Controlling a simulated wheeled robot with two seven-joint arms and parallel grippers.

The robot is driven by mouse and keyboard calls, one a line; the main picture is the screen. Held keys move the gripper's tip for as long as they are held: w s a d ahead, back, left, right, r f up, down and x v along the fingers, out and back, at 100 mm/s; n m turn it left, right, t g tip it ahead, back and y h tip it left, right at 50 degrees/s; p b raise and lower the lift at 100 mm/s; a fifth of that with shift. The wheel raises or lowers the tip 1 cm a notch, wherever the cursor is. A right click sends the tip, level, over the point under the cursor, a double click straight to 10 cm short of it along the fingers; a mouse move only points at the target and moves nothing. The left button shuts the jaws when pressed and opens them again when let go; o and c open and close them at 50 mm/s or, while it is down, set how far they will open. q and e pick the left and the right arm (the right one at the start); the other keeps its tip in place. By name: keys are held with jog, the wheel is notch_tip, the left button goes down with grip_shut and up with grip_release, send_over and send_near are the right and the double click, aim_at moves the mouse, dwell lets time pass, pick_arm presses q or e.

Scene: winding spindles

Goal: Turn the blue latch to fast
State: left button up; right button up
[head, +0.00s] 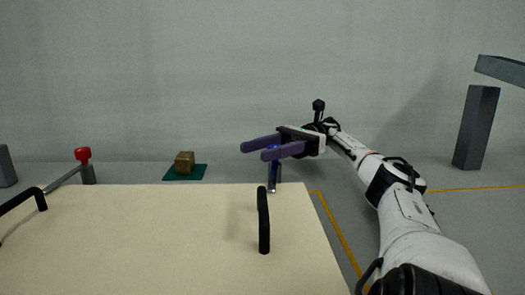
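The blue latch (274,173) stands at the far right edge of the cream panel, a grey upright with blue on it. My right gripper (253,151) has two purple fingers pointing left, with a gap between them. The near finger crosses in front of the latch's upper part and hides some of it. A little blue shows around that finger. I cannot tell whether the fingers touch the latch or whether its top is between them. My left gripper is not in view.
The cream panel (150,240) carries a black handle (264,222) at right and another (38,195) at left. A red-knobbed lever (83,156) is at its far left edge. Behind, a brown block (185,162) sits on a green mat (200,173). A grey post (475,130) stands right.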

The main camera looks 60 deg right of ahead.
jog(key=shift+r, duration=0.25)
pick_arm(q)
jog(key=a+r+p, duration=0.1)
jog(key=p, duration=0.1)
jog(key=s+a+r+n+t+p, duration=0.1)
jog(key=p, duration=0.1)
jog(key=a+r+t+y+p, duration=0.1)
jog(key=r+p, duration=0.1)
jog(key=p, duration=0.1)
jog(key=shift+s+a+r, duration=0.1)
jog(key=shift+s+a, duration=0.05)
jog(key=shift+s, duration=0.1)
pick_arm(e)
notch_tip(320, 180, up, 9)
jog(key=shift+r, duration=0.2)
jog(key=shift+c, duration=0.5)
